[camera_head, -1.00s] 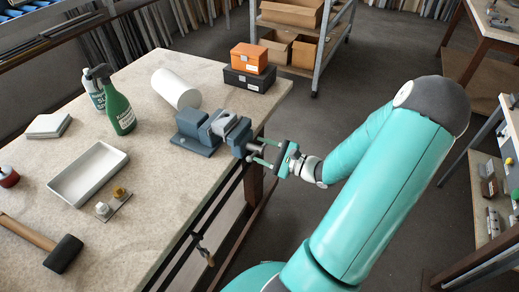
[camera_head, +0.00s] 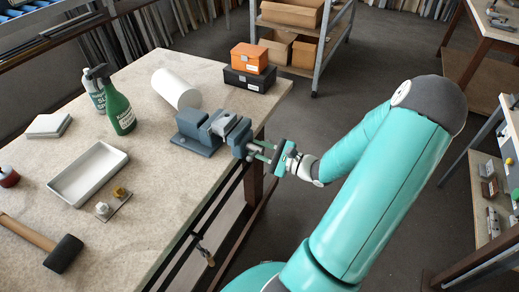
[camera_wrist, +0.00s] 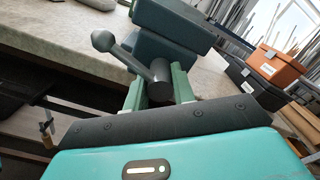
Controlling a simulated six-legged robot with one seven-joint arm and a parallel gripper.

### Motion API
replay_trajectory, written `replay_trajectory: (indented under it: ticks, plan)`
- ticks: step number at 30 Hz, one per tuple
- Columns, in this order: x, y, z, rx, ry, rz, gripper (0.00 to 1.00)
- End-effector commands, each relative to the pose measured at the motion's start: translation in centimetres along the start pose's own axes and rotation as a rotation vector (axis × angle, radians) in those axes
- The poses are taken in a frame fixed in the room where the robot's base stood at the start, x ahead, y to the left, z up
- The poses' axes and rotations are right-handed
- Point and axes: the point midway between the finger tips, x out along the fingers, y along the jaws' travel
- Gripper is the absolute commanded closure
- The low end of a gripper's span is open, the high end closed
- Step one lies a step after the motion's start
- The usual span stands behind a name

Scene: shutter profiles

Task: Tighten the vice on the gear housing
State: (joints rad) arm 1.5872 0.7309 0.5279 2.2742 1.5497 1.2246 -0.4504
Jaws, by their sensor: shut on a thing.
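The blue-grey vice (camera_head: 197,136) stands at the right edge of the workbench. A light grey piece, apparently the gear housing (camera_head: 224,124), sits between its jaws and is partly hidden by them. My gripper (camera_head: 255,152) is at the front of the vice, on its screw end, just off the table edge. In the wrist view the dark vice handle (camera_wrist: 126,54) has a ball end and slants down to a round screw head (camera_wrist: 159,80). My green gripper fingers (camera_wrist: 158,90) are shut on the handle at that head, one on each side.
On the workbench (camera_head: 150,195) are a white roll (camera_head: 176,89), green spray bottle (camera_head: 119,108), white tray (camera_head: 88,173) and mallet (camera_head: 64,253). Orange (camera_head: 249,58) and black (camera_head: 250,80) boxes stand behind the vice. A shelf trolley (camera_head: 325,50) is beyond.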

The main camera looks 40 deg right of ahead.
Motion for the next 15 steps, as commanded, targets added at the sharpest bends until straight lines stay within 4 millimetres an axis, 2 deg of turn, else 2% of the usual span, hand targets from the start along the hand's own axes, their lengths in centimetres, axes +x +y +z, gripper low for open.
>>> replay_trajectory:
  ticks: [8, 15]
  plan:
    - [0.0, -0.01, 0.03, 0.094, -0.001, 0.0, 1.0]
    - [-0.03, -0.06, 0.02, 0.272, 0.0, 0.001, 1.0]
